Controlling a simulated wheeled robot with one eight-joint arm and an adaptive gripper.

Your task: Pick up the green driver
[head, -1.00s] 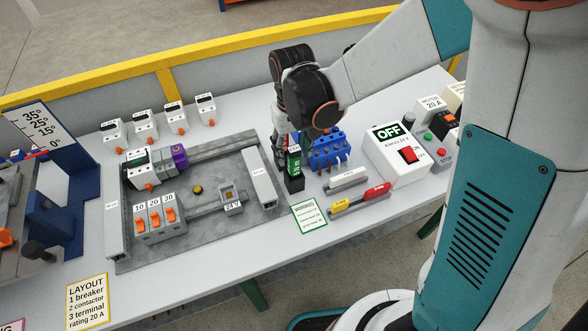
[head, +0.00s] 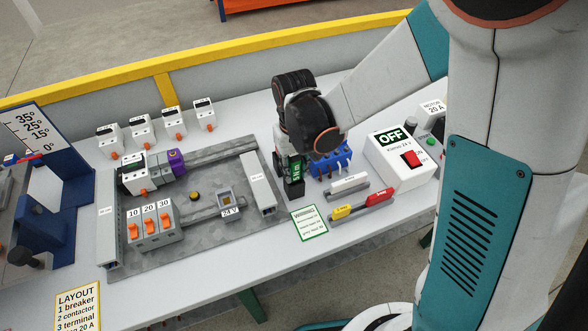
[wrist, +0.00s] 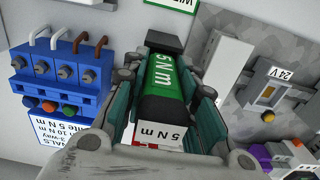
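The green driver (wrist: 168,82) is a thick handle with a green band marked "5 N m" and black parts. In the wrist view it lies between the two fingers of my gripper (wrist: 166,88), which are spread on either side of it. A narrow gap shows on its left; on its right I cannot tell whether a finger touches. In the head view the driver (head: 296,168) stands upright with its dark lower end at the table, right of the grey mounting plate. My gripper (head: 297,155) is over its top, and its fingers are mostly hidden there.
A blue terminal block (head: 331,163) with wires stands close right of the driver. The white OFF box (head: 401,159) is farther right. A grey rail cover (head: 261,183) on the plate is close left. A green-edged warning card (head: 309,222) lies in front.

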